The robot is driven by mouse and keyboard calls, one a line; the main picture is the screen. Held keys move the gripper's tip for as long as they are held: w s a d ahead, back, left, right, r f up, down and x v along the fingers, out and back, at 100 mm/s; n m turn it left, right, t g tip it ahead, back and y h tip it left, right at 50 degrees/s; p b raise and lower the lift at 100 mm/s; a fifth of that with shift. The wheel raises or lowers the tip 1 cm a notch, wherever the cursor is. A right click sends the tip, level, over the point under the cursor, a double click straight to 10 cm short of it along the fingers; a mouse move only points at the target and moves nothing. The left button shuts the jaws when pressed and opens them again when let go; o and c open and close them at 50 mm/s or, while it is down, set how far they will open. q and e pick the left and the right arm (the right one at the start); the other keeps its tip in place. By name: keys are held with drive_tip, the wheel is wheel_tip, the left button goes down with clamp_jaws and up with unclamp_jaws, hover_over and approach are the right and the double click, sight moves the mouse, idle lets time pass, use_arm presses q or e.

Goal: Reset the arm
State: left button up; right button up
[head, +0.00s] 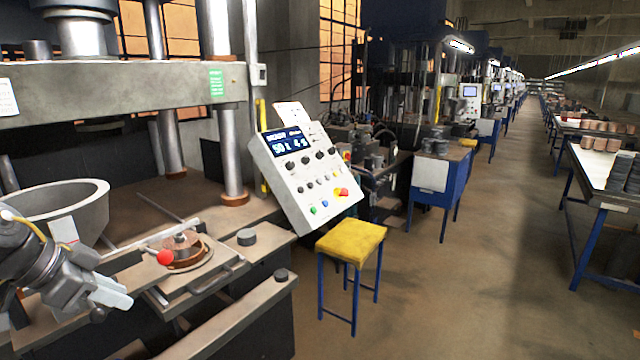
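My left gripper (112,294) is at the lower left of the head view, with its pale fingertips pointing right. It is in front of the press bed, lower left of a red ball knob (165,257) on a lever. I see nothing held in it, but its finger gap does not show clearly. A round copper-coloured mould (186,262) with a metal piece in its middle sits on a plate just beyond the knob. A large grey bowl (90,200) stands behind my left arm. My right gripper is out of view.
A tilted control panel (305,175) stands right of the press column (230,150). A yellow stool (350,242) stands in front of it. A front rail (225,325) crosses low.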

use_arm(q)
drive_tip(key=s+a+f+n+t+y, duration=0.2)
drive_tip(key=f+t, duration=0.1)
drive_tip(key=f, duration=0.8)
drive_tip(key=s+a+f+n+t+y, duration=0.1)
drive_tip(key=s+a+f+n+t, duration=0.15)
drive_tip(key=f, duration=0.85)
drive_tip(key=s+d+f+n+g+y, duration=0.15)
drive_tip(key=s+d+f+g, duration=0.65)
drive_tip(key=s+d+f, duration=0.9)
wheel_tip(320, 180, down, 27)
drive_tip(key=s+a+b, duration=0.1)
drive_tip(key=s, duration=0.2)
drive_tip(key=s+a+f+g+b, duration=0.1)
drive_tip(key=s+a+f+g, duration=0.1)
drive_tip(key=s+f, duration=1.3)
drive_tip(key=shift+s+a+f, duration=0.35)
drive_tip(key=shift+s+a, duration=0.15)
drive_tip(key=shift+a, duration=0.1)
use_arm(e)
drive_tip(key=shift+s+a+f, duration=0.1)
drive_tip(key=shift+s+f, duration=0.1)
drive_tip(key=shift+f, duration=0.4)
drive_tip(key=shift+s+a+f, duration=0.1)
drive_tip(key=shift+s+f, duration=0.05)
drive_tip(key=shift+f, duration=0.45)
